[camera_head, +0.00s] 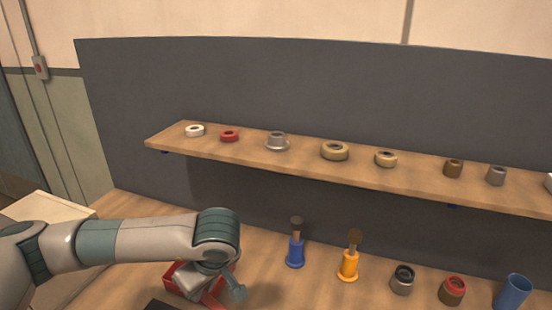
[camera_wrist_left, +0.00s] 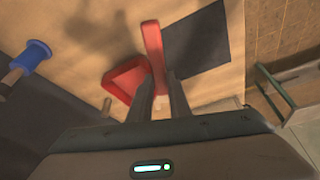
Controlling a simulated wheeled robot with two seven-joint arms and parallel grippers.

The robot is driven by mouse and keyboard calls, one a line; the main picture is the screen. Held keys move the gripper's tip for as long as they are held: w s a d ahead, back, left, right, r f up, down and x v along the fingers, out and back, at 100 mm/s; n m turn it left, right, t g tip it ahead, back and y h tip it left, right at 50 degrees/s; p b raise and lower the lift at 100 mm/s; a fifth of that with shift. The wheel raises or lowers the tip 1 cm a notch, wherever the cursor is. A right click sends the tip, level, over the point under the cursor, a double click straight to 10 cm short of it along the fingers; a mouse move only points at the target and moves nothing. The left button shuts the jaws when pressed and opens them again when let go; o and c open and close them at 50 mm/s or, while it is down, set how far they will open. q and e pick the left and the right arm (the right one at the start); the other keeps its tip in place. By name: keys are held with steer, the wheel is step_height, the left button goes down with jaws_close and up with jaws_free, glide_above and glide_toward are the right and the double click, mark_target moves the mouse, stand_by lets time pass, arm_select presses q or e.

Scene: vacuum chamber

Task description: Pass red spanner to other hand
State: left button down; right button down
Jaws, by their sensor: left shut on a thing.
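The red spanner (camera_wrist_left: 153,42) shows in the left wrist view as a long red bar running up from between my left gripper's fingers (camera_wrist_left: 158,84). My left gripper is shut on it, over the wooden bench. In the head view my left gripper (camera_head: 212,287) points down at the lower left, and a bit of red shows beside it. Most of the spanner is hidden there by my wrist. My right gripper is in neither view.
A red open tray (camera_wrist_left: 125,78) lies next to the spanner, with a dark flat mat (camera_wrist_left: 196,46) on the other side. A blue-based brush (camera_head: 296,250) and an orange-based brush (camera_head: 349,262) stand to the right. A shelf (camera_head: 230,151) with several rings runs above the bench.

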arm_select(q)
steer(key=m, duration=0.1)
steer(key=a+r+m+h+b, duration=0.1)
steer(key=m, duration=0.1)
steer(key=w+a+m+t, duration=0.1)
steer(key=m, duration=0.1)
steer(key=shift+a+r+h, duration=0.2)
steer(key=shift+r+h, duration=0.05)
steer(key=shift+h, duration=0.15)
steer(key=m, duration=0.1)
steer(key=a+r+m+h, duration=0.1)
steer(key=m, duration=0.1)
steer(key=m+b, duration=0.1)
steer(key=m, duration=0.1)
steer(key=shift+w+a+r+t+h, duration=0.25)
steer(key=shift+w+a+t+h, duration=0.05)
steer(key=shift+w+a+h, duration=0.1)
steer(key=shift+d, duration=0.1)
steer(key=d+r+m+h, duration=0.1)
steer(key=d+r+m, duration=0.1)
steer(key=d, duration=0.3)
steer(key=d+r+m+h, duration=0.1)
steer(key=d+r+m, duration=0.1)
steer(key=d, duration=0.4)
steer(key=d+r+m+g+h, duration=0.1)
steer(key=d+r+m, duration=0.1)
steer(key=d+m, duration=0.2)
steer(key=shift+s+d+r, duration=0.2)
steer(key=shift+d+r, duration=0.1)
steer(key=shift+d, duration=0.8)
